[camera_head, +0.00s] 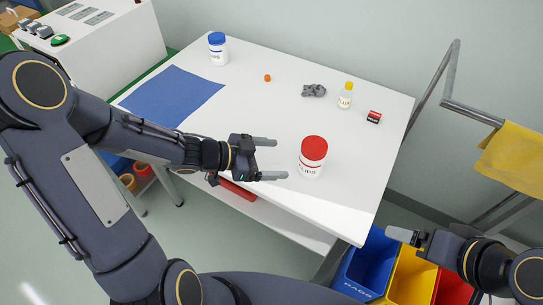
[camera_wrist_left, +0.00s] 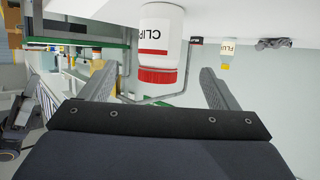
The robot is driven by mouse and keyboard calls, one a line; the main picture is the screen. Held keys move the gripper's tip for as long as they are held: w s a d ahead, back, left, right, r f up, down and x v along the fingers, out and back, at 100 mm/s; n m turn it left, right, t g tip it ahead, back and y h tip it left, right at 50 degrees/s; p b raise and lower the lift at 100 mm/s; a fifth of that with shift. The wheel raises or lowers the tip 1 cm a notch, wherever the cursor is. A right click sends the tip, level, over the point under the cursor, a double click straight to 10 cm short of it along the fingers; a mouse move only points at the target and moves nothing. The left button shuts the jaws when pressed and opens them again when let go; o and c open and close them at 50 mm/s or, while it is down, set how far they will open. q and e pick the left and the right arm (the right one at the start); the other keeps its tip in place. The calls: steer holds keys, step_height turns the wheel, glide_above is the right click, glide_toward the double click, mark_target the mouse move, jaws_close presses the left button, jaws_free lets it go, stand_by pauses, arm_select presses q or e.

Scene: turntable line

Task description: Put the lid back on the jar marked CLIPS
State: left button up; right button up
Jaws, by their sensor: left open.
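The white jar (camera_head: 311,168) stands upright on the white table, left of the table's right edge. Its label reads CLIP in the left wrist view (camera_wrist_left: 158,28), where the picture is upside down. A red lid (camera_head: 314,147) sits on top of the jar and looks level; it also shows in the left wrist view (camera_wrist_left: 158,76). I cannot tell whether it is tight. My left gripper (camera_head: 269,159) is open and empty just left of the jar, its fingers pointing at it, apart from it. My right gripper (camera_head: 404,237) is off the table at lower right, partly seen.
A blue mat (camera_head: 172,96) and a blue-lidded jar (camera_head: 218,50) are at the left. An orange piece (camera_head: 267,78), a grey lump (camera_head: 314,90), a yellow-capped bottle (camera_head: 345,97) and a small red box (camera_head: 373,117) lie behind the jar. Coloured bins (camera_head: 368,258) stand below right.

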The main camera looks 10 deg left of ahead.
arm_select(q)
steer(key=w+a+r+n+t+y, duration=0.35)
steer(key=a+y, duration=0.25)
steer(key=a, duration=0.2)
steer(key=s+a+r+n+y, duration=0.4)
steer(key=s+a+n+y, duration=0.25)
steer(key=a, duration=0.25)
steer(key=s+d+n+g+h, duration=0.2)
steer(key=s+d, duration=0.1)
steer(key=s, duration=0.5)
steer(key=s+d+r+n+g+h, duration=0.1)
steer(key=s+d+n+g+h, duration=0.1)
steer(key=s, duration=0.6)
steer(key=shift+d+r, duration=0.15)
steer(key=shift+d, duration=0.5)
steer(key=shift+r, duration=0.15)
